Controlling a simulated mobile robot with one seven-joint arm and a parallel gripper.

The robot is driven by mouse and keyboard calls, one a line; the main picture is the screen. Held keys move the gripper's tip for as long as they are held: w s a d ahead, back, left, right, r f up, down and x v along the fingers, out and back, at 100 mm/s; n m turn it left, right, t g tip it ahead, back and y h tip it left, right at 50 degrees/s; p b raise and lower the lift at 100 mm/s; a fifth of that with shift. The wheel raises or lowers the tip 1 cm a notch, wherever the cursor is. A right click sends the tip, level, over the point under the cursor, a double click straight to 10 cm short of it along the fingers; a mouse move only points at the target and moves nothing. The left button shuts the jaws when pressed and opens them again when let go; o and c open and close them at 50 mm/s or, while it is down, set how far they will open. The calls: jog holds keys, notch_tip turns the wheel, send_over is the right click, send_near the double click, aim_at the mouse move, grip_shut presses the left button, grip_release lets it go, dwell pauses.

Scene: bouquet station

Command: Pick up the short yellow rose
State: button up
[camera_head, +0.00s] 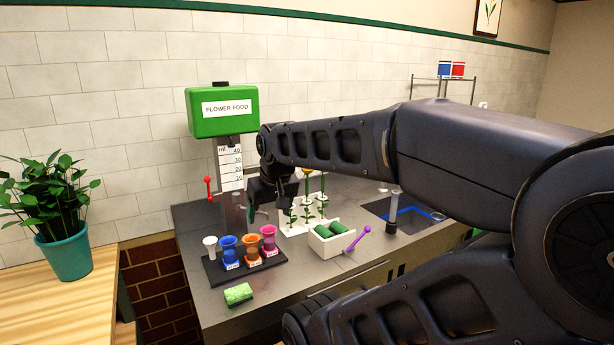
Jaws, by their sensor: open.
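A white rack (296,230) with several upright green stems stands on the grey counter, partly behind my arm. A green stem (323,190) shows at its right side, and a small yellow-orange bloom (307,171) shows just under my forearm. I cannot tell whether this bloom is the short yellow rose; other flower heads are hidden by my arm. My gripper (262,208) points down at the left side of the rack, in front of the flower food dispenser. It is open, and its fingertips are small and dark in this view.
A green flower food dispenser (222,110) stands behind my gripper. A dark tray (225,273) holds several coloured cups.

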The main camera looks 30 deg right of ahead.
notch_tip(320, 180, up, 3)
jog(key=m+g+h, duration=0.2)
jog(key=m+h, duration=0.4)
jog(key=m, duration=0.7)
send_over(306, 172)
jog(key=w+a, duration=0.1)
jog(key=a, duration=0.1)
jog(key=shift+m, duration=0.3)
jog(key=x, duration=0.5)
jog(key=shift+a+f, duration=0.2)
jog(key=shift+f, duration=0.05)
jog(key=shift+s+x, duration=0.2)
jog(key=shift+x, duration=1.1)
jog(key=shift+s+x, duration=0.15)
jog(key=shift+x, duration=1.2)
jog(key=shift+a+f, duration=0.1)
jog(key=c, duration=0.9)
